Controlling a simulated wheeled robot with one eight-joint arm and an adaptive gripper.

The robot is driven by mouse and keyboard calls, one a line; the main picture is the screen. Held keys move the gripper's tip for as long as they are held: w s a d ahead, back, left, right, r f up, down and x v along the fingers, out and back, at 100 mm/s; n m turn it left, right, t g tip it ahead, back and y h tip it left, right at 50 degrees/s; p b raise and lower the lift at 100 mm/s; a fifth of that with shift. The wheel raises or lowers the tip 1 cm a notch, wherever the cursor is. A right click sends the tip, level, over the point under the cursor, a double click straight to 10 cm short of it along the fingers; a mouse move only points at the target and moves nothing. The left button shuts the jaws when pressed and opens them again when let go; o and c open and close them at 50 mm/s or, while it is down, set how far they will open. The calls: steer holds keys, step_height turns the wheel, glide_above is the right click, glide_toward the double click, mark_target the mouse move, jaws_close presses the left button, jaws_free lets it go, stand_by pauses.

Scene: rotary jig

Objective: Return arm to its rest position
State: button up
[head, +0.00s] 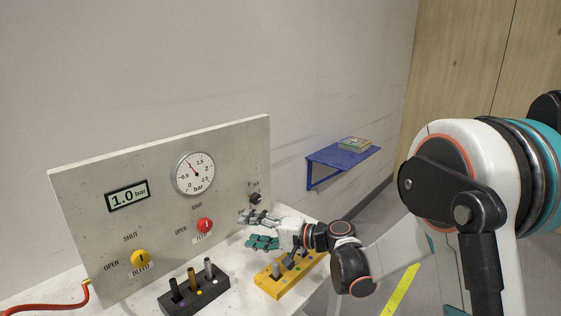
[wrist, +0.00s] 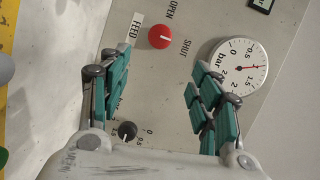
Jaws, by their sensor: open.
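My gripper (head: 260,230) is open and empty in front of the right part of the grey panel (head: 90,190). Its two teal-padded fingers also stand apart in the wrist view (wrist: 160,80), facing the panel. The red FEED knob (head: 204,225) is left of the fingers in the head view; in the wrist view the red knob (wrist: 160,37) appears between and beyond them. The small black knob (head: 255,199) is just above the fingers in the head view. My arm reaches in from the right, bent low over the bench.
The dial (head: 195,173) and display (head: 127,198) read about 1.0 bar. A yellow BLEED knob (head: 140,258) is at left. A black peg block (head: 195,295) and yellow block (head: 290,278) stand on the bench near my gripper. A blue shelf (head: 325,155) holds books.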

steer(key=s+d+r+n+h, duration=0.1)
steer(key=s+d+r+h, duration=0.25)
steer(key=s+d, duration=0.25)
steer(key=s+d+r+h, duration=0.2)
steer(key=s+d+h, duration=0.2)
steer(key=s+d, duration=0.25)
steer(key=s+d+f+n+t+h, duration=0.1)
steer(key=s+d+h, duration=0.6)
steer(key=s+d, duration=1)
steer(key=shift+s+f+n, duration=0.35)
steer(key=shift+f+n, duration=0.15)
steer(key=shift+n, duration=0.1)
